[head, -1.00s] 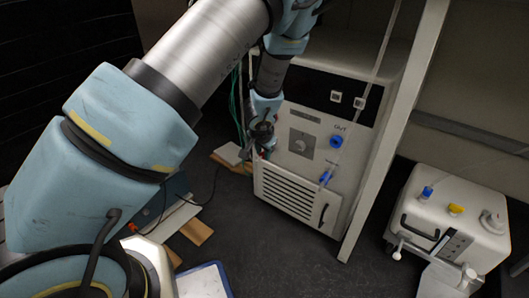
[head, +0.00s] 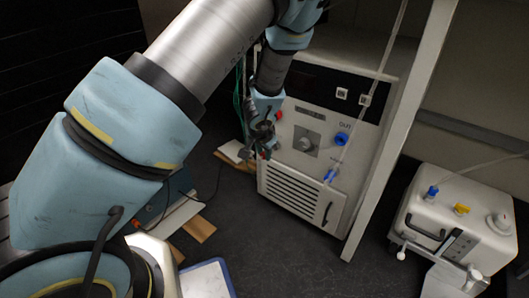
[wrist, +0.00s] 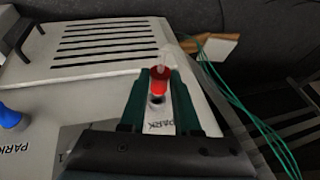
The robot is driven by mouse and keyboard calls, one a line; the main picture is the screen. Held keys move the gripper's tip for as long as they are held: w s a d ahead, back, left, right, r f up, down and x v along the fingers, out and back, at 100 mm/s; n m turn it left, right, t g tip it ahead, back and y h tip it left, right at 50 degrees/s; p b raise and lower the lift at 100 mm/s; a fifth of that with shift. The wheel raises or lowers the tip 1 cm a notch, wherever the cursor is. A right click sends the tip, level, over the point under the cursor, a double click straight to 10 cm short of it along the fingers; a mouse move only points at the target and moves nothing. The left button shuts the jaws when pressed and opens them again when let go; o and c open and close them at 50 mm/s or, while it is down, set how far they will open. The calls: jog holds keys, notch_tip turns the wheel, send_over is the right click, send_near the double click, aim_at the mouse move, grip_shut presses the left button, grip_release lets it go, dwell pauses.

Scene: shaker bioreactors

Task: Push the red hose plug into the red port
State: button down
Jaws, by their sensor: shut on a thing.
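My gripper (wrist: 160,76) is shut on the red hose plug (wrist: 160,80), which sits between its two green fingertips. A clear hose end rises from the plug. A dark round opening (wrist: 156,100) shows just below the plug between the fingers, beside a PARK label; whether the plug touches the panel cannot be told. In the head view my gripper (head: 261,150) is at the left edge of the white machine's front (head: 303,163). The red port (head: 279,115) shows as a red spot on the panel, up and right of my gripper.
A blue OUT port (head: 341,139) and a blue plug (head: 331,175) are on the same front; the plug also shows in the wrist view (wrist: 9,116). A vent grille (head: 297,196) is below. Green cables (wrist: 232,95) hang beside the machine. A white post (head: 398,130) stands right.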

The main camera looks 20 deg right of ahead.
jog(key=a, duration=0.1)
jog(key=s+a+b, duration=0.1)
jog(key=shift+s+a, duration=0.2)
jog(key=shift+a, duration=0.1)
dwell(0.4)
